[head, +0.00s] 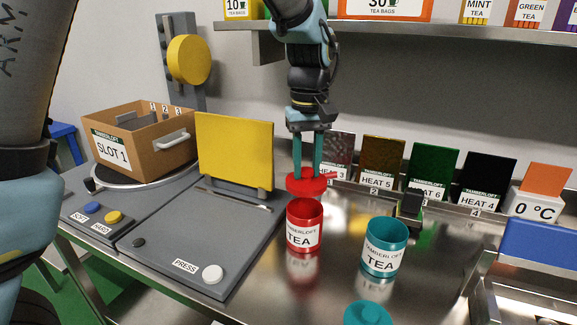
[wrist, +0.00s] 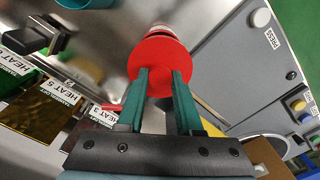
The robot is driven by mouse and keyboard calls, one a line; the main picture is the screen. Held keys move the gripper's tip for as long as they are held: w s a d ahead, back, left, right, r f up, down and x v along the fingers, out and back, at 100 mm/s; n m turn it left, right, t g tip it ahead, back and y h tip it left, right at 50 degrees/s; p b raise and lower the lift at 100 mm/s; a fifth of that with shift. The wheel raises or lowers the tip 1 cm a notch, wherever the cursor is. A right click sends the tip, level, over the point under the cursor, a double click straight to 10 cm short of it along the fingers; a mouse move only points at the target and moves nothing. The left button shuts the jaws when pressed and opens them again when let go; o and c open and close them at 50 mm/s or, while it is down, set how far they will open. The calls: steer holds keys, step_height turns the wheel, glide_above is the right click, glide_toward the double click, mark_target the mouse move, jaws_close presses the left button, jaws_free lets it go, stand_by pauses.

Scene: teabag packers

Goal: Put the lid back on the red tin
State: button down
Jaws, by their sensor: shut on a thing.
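My gripper (head: 307,172) is shut on the red lid (head: 312,186), its two teal fingers pinching it from above. The lid is roughly level, above the open red tin (head: 304,228) and looks set slightly behind its mouth in the head view. A gap shows between lid and tin rim. The tin stands upright on the steel counter, labelled TEA. In the wrist view the lid (wrist: 158,58) is between the fingertips (wrist: 160,82) and hides most of the tin; only part of the tin (wrist: 163,30) shows beyond it.
An open teal tin (head: 384,248) stands to the right, with a teal lid (head: 367,315) at the front edge. The grey press (head: 205,240) with its raised yellow plate (head: 235,150) is at left. Coloured heat plates (head: 432,172) line the back. A shelf (head: 400,30) hangs above.

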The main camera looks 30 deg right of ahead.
mark_target(306, 184)
steer(key=shift+f+b, duration=2.15)
steer(key=shift+f, duration=1)
steer(key=shift+f+p, duration=0.15)
steer(key=shift+p, duration=0.4)
stand_by(0.7)
jaws_free()
stand_by(0.6)
